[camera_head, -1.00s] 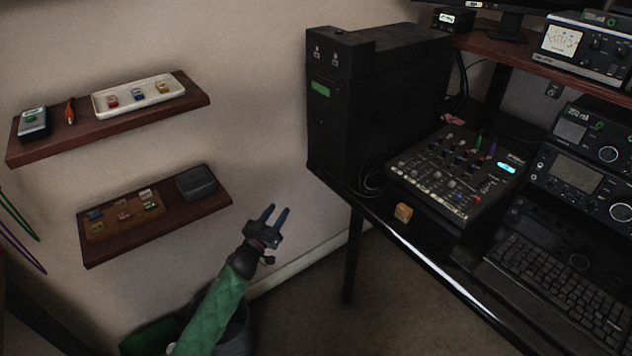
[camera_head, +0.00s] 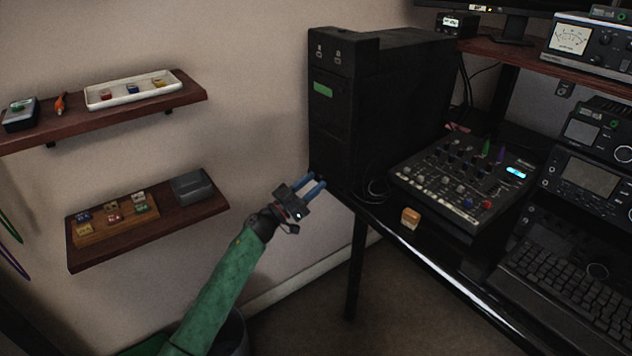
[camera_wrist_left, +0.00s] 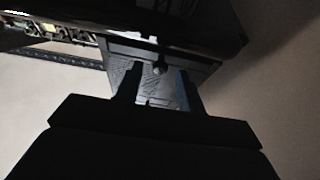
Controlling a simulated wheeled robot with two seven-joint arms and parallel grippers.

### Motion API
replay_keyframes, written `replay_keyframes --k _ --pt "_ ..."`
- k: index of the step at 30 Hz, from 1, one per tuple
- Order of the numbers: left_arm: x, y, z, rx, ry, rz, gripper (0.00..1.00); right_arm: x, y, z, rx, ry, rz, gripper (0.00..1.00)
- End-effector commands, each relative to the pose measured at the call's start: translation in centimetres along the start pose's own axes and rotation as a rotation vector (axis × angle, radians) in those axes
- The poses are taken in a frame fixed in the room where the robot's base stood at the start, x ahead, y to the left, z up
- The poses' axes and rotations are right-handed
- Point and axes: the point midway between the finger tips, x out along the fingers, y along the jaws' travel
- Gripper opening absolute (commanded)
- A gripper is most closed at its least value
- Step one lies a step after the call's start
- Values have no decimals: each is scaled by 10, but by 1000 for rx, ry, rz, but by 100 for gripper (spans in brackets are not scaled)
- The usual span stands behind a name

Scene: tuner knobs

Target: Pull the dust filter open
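A black computer tower (camera_head: 335,130) stands on the left end of the desk. In the left wrist view a dark panel with a mesh-like surface, seemingly the dust filter (camera_wrist_left: 148,88), has a small round knob (camera_wrist_left: 160,67) near its far edge. My left gripper (camera_head: 319,181) is at the tower's lower front corner in the head view, its blue fingers apart. In the left wrist view the open fingers (camera_wrist_left: 157,85) appear on either side of the panel's middle, with the knob between and beyond the tips. Contact cannot be told. The filter is not distinguishable in the head view. My right gripper is out of view.
A mixer (camera_head: 462,180) and a small orange block (camera_head: 410,217) are on the desk right of the tower. Two wall shelves hold a white tray (camera_head: 130,98) and a wooden block holder (camera_head: 95,232). Open space lies between shelves and desk.

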Motion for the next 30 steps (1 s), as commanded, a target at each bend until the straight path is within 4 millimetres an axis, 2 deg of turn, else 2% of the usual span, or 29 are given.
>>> replay_keyframes --k 6,14,15,21,27,30 --pt "16 0 0 -1 0 0 39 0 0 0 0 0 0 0" --pt "17 0 0 -1 0 -1 39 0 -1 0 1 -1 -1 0" --pt "17 0 0 -1 0 -1 37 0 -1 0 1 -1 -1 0" --pt "17 0 0 -1 0 -1 0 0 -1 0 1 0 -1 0" --pt "16 0 -1 -1 -1 -1 0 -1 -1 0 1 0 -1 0" --pt "8 -1 -5 -1 -2 -2 0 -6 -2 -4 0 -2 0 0"
